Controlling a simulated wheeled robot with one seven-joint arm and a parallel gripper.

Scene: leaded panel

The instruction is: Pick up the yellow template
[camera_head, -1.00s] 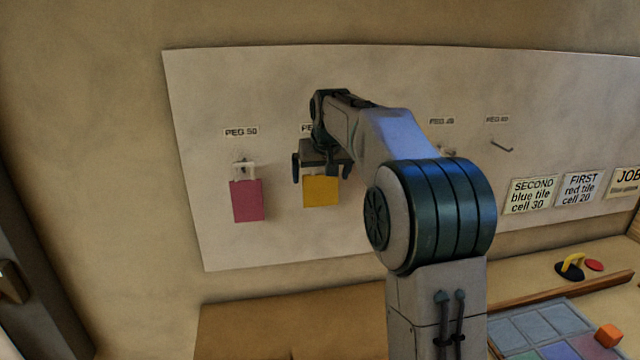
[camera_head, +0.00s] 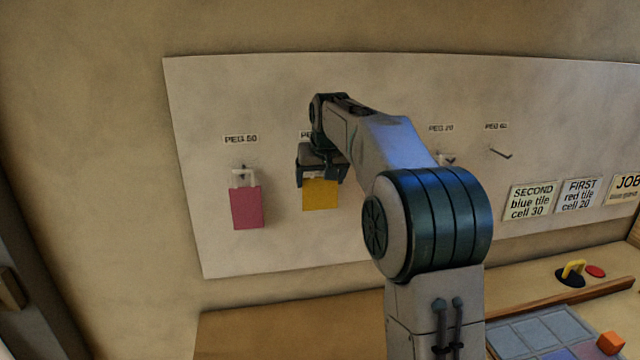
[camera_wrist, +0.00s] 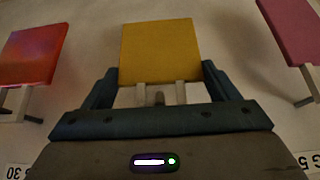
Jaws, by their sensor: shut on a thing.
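The yellow template (camera_head: 320,194) hangs below my gripper (camera_head: 322,176) in front of the white board. It also shows in the wrist view (camera_wrist: 160,50) with its pale handle between the two dark fingers of my gripper (camera_wrist: 160,92). The gripper is shut on the template's handle. A peg shows behind the handle in the wrist view. Whether the handle is clear of the peg cannot be told. The peg's label is mostly hidden behind my arm.
A pink template (camera_head: 247,208) hangs at left under the PEG 50 label. A red template (camera_wrist: 32,54) shows at left in the wrist view. A bare peg (camera_head: 501,153) is at right. Cards, a suction tool (camera_head: 571,271) and a tile grid (camera_head: 540,328) are at lower right.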

